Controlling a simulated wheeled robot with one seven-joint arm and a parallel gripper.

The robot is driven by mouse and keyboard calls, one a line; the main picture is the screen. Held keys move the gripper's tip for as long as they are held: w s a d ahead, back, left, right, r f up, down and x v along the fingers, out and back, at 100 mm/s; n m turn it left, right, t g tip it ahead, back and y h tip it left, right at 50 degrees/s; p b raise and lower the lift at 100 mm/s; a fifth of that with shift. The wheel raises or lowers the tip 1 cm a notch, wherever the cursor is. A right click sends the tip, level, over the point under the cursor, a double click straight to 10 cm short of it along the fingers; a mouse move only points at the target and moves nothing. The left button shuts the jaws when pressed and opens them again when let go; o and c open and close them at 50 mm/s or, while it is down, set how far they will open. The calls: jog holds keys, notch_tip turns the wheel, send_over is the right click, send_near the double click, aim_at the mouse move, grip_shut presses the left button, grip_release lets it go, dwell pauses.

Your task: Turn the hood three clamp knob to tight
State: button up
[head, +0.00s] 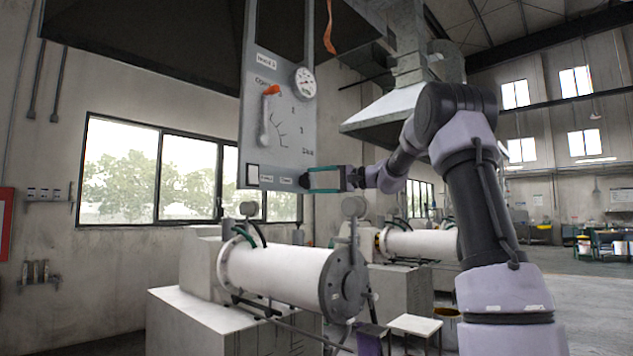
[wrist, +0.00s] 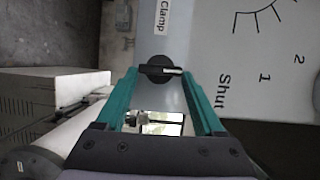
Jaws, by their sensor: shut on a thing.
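The clamp knob (wrist: 158,72) is small and black with a pale pointer line that points right in the wrist view. In the head view my gripper (head: 308,180) reaches the lower right edge of the panel (head: 285,125), which carries a "Hood 3" label. The knob is mostly hidden there by the fingers.
A lever (head: 264,125) with an orange end and a scale marked "Shut" are above on the panel. A round gauge (head: 305,82) sits higher. White horizontal mills (head: 285,273) stand below my arm. An orange strap (head: 329,30) hangs beside the panel's top.

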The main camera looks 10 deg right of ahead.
jog(key=shift+f+m, duration=0.1)
jog(key=shift+m, duration=0.2)
jog(key=o, duration=1.4)
jog(key=shift+d, duration=0.15)
jog(key=v, duration=1)
jog(key=shift+s+d+f, duration=0.2)
jog(key=shift+d, duration=0.05)
